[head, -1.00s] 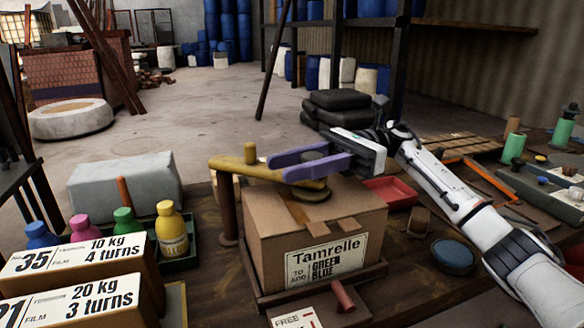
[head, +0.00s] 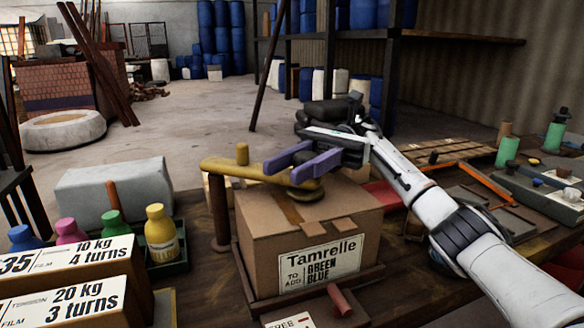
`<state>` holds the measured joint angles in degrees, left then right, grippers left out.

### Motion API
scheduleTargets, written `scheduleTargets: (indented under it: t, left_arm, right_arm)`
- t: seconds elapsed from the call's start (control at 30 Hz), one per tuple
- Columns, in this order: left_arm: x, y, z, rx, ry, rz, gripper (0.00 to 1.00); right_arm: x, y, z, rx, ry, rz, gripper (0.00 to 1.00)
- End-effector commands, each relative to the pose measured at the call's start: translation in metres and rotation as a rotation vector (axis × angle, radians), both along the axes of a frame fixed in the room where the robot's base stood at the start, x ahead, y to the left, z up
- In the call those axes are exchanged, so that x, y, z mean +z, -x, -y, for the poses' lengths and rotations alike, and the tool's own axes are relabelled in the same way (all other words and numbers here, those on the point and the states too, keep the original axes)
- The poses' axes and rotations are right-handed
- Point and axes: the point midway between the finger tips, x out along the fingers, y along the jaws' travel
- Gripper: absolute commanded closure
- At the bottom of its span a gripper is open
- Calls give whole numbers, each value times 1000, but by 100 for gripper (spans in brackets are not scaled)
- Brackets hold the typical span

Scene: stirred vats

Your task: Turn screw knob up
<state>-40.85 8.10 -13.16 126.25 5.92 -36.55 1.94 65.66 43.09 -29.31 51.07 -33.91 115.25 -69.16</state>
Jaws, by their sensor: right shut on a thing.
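Whether the disc touches the box I cannot tell. My left gripper is not in view.
Weight boxes marked with kg and turns (head: 85,303) stand at the front left, beside several coloured bottles, one of them yellow (head: 161,236). A grey block (head: 112,190) lies behind them. Trays and green cylinders (head: 507,151) are at the right.

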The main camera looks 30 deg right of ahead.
Motion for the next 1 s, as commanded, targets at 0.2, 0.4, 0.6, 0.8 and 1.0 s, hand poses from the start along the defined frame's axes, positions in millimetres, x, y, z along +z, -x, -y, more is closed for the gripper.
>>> scheduleTargets:
  t: [0.2,0.4,0.6,0.8,1.0]
  left_arm:
    - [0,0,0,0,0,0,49]
    - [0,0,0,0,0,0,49]
    - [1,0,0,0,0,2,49]
    - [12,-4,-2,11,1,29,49]
    - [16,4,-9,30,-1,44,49]
  right_arm:
    - [1,0,0,-1,-3,1,56]
    - [0,0,0,-1,-1,1,49]
    - [5,0,0,-1,-2,2,49]
    - [37,0,0,-1,-2,4,49]
    - [76,0,0,0,-2,4,49]
